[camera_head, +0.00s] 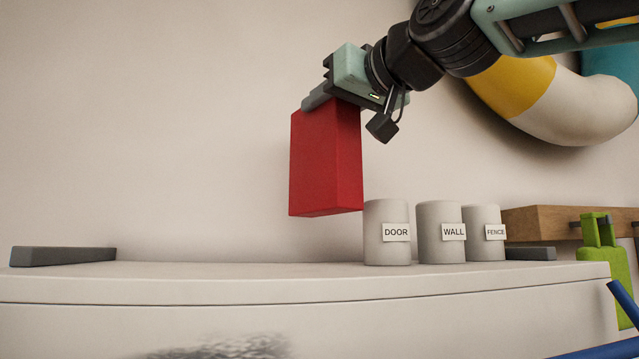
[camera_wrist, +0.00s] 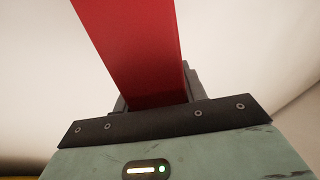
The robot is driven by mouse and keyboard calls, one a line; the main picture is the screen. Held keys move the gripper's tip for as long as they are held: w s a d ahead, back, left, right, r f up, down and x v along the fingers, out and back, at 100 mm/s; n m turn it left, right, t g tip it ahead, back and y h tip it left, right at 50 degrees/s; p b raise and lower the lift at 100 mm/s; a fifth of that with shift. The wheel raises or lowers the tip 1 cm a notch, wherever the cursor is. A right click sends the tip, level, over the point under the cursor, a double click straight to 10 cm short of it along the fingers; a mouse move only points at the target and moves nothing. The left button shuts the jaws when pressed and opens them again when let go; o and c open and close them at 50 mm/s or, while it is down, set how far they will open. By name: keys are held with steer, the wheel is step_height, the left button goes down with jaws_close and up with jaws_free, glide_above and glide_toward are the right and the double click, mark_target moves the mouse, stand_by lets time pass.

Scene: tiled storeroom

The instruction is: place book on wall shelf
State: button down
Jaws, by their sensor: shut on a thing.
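The red book (camera_head: 325,160) hangs upright below my gripper (camera_head: 335,98) in the head view. My gripper is shut on the top end of the book. The book's lower edge is above the white shelf top (camera_head: 230,272), with a gap showing between them. In the wrist view the red book (camera_wrist: 135,45) runs up from between the fingers of my gripper (camera_wrist: 155,98). The fingertips are mostly hidden behind the book.
Pale cans labelled DOOR (camera_head: 387,243), WALL (camera_head: 436,243) and FENCE (camera_head: 484,245) stand just right of the book. A dark grey bar (camera_head: 64,257) lies at the left end. The top between bar and cans looks clear. A wooden rail (camera_head: 545,222) and green object (camera_head: 603,262) are at right.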

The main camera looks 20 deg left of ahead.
steer(key=shift+f+b, duration=0.9)
steer(key=shift+f, duration=2.65)
steer(key=c, duration=0.8)
jaws_free()
steer(key=shift+f, duration=0.1)
steer(key=shift+r, duration=0.2)
steer(key=shift+s+d+f+b, duration=0.15)
steer(key=shift+d+b, duration=0.05)
steer(key=shift+b, duration=0.15)
steer(key=shift+b+v, duration=3.6)
steer(key=shift+v, duration=2.15)
